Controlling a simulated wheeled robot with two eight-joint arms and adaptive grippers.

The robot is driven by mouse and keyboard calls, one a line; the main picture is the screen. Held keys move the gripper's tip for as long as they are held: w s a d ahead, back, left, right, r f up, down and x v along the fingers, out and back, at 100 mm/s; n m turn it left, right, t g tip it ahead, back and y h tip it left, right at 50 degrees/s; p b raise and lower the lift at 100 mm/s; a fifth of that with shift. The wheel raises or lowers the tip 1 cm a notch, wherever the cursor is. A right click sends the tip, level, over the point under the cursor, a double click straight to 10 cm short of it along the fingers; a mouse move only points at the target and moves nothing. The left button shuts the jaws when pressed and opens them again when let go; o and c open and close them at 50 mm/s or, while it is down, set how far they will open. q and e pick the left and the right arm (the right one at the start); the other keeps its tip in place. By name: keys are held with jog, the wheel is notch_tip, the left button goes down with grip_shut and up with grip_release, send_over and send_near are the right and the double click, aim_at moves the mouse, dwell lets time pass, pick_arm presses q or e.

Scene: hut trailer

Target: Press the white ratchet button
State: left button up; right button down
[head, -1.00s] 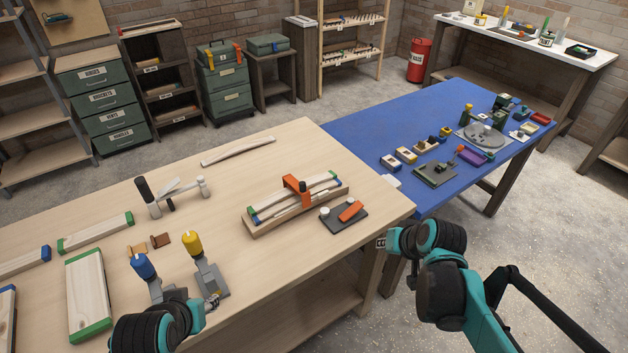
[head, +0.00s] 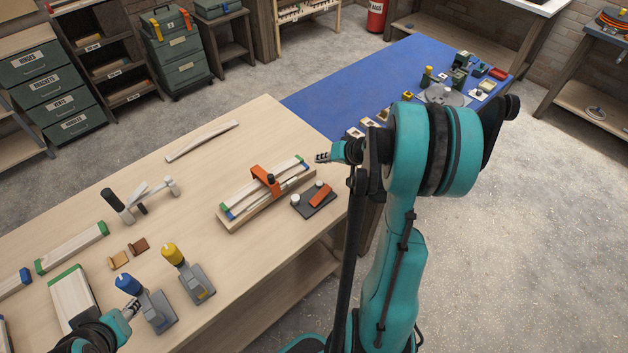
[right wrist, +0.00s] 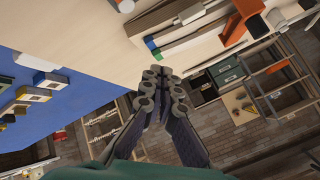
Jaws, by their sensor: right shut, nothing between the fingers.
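A dark plate (head: 325,207) lies near the right end of the wooden table. It bears an orange lever (head: 320,194) and small white round knobs, one at its left corner (head: 295,198) and one at its back (head: 319,184); I cannot tell which is the ratchet button. A whitish knob (right wrist: 126,6) shows at the top edge of the right wrist view. My right gripper (head: 321,157) is shut and empty, above the table's right edge, apart from the plate. It also shows in the right wrist view (right wrist: 158,84). My left gripper (head: 132,308) is beside the blue-capped tool.
A wooden fixture (head: 238,222) with an orange clamp (head: 265,178) stands left of the plate. Blue-capped (head: 155,310) and yellow-capped (head: 190,283) tools stand front left. A blue table (head: 335,92) with several small items adjoins behind. Bare wood surrounds the plate's front.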

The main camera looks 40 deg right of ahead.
jog(key=b, duration=0.6)
send_over(321, 184)
notch_tip(321, 184, down, 8)
jog(key=shift+r, duration=0.2)
jog(key=shift+f+b, duration=0.55)
jog(key=shift+f, duration=0.1)
dwell(0.6)
jog(key=shift+f+b, duration=0.4)
jog(key=shift+b, duration=0.05)
jog(key=shift+s+f+b, duration=0.1)
jog(key=shift+f+b, duration=0.4)
jog(key=shift+b, duration=0.05)
dwell(0.5)
dwell(0.4)
jog(key=shift+r+p, duration=0.65)
jog(key=shift+r, duration=0.35)
